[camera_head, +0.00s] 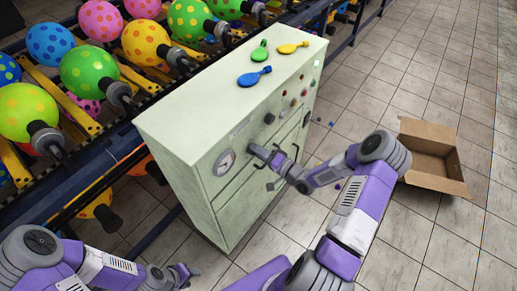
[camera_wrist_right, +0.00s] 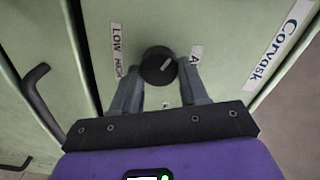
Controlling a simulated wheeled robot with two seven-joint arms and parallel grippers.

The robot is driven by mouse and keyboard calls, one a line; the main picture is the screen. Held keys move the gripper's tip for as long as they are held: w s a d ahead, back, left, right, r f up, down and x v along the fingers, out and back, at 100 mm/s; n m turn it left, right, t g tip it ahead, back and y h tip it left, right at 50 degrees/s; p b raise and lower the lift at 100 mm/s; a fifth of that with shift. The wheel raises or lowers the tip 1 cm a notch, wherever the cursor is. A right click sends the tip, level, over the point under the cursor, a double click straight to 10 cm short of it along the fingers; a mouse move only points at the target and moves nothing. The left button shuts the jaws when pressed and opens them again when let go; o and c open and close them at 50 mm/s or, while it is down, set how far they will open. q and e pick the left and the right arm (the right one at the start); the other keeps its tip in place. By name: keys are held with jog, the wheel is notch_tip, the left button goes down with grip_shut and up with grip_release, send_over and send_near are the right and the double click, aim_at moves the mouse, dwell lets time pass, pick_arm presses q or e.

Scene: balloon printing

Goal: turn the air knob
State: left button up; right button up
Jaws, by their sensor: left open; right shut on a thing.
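A round black knob (camera_wrist_right: 158,66) with a pale mark sits on the pale green cabinet (camera_head: 200,118), between a "LOW HIGH" label and a partly hidden label starting with "A". My right gripper (camera_wrist_right: 160,80) has one finger on each side of the knob and is shut on it. In the head view, my right gripper (camera_head: 258,152) is at the cabinet's front, right of the round gauge (camera_head: 224,162), and hides the knob. My left gripper (camera_head: 186,274) is open and empty, low in the head view, apart from the cabinet.
Blue (camera_head: 254,77), green (camera_head: 260,51) and yellow (camera_head: 293,47) deflated balloons lie on the cabinet top. Another black knob (camera_head: 269,118) and cabinet handles stick out of the front. A rack of inflated balloons stands behind left. An open cardboard box (camera_head: 438,182) is on the floor right.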

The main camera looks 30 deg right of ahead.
jog(key=m+p, duration=0.1)
jog(key=m, duration=0.4)
jog(key=shift+f, duration=0.1)
jog(key=shift+m, duration=0.3)
dwell(0.4)
jog(key=o, duration=1)
jog(key=shift+o, duration=0.2)
jog(key=p+v, duration=0.1)
jog(key=v, duration=0.6)
jog(key=shift+s, duration=0.3)
